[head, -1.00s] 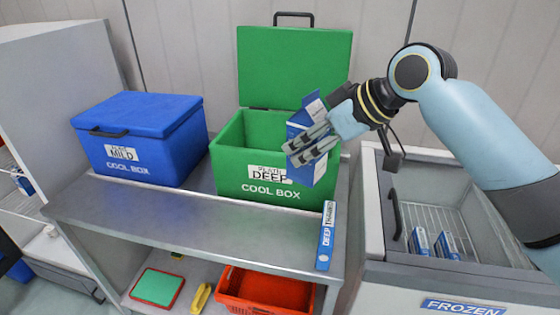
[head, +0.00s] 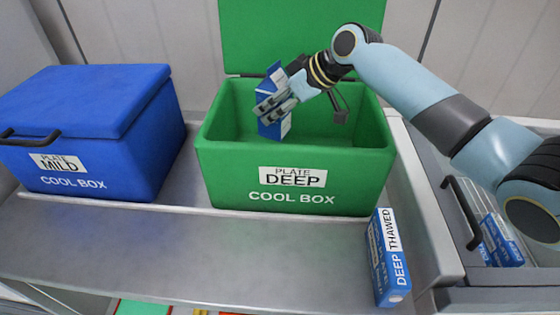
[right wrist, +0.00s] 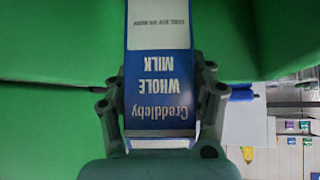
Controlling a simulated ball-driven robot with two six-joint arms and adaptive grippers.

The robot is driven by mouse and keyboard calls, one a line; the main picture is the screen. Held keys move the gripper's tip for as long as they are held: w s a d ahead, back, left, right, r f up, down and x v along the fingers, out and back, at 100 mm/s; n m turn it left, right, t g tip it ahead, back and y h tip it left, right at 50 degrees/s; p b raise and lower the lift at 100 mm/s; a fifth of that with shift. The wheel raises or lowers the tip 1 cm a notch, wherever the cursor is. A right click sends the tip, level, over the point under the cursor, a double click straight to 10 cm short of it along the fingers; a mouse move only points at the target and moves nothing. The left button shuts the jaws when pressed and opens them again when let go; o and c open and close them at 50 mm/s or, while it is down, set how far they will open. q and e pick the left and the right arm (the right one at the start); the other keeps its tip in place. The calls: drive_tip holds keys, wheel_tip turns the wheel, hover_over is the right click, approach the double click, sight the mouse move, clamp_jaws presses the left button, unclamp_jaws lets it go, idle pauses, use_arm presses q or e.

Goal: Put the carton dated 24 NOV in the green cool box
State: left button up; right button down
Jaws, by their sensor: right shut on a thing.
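The green cool box (head: 215,160) stands open on the steel shelf, its lid (head: 270,35) raised at the back and a "PLATE DEEP" label on its front. My right gripper (head: 275,105) is shut on a blue and white milk carton (head: 270,128), held over the box's opening. In the right wrist view the carton (right wrist: 160,60) reads "Creddleby WHOLE MILK" upside down between the fingers, with green around it. A line of small print on its white part is too small to read surely. My left gripper is not in view.
A closed blue cool box (head: 90,110), labelled "PLATE MILD", stands to the left. A freezer with blue packs (head: 500,240) is at the right. The shelf's front middle is clear.

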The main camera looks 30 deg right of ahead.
drive_tip(key=f, duration=0.5)
drive_tip(key=shift+w+a+f, duration=0.1)
drive_tip(key=shift+w+f, duration=0.25)
drive_tip(key=shift+w, duration=0.05)
wheel_tip(320, 180, down, 5)
drive_tip(key=shift+f, duration=0.1)
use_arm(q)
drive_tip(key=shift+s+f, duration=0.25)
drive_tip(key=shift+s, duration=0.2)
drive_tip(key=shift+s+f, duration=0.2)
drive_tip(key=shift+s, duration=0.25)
use_arm(e)
drive_tip(key=shift+c, duration=2.1)
unclamp_jaws()
drive_tip(key=shift+s+f, duration=0.1)
drive_tip(key=shift+r, duration=0.25)
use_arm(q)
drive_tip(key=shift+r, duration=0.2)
use_arm(e)
drive_tip(key=v, duration=0.7)
drive_tip(key=shift+s, duration=0.15)
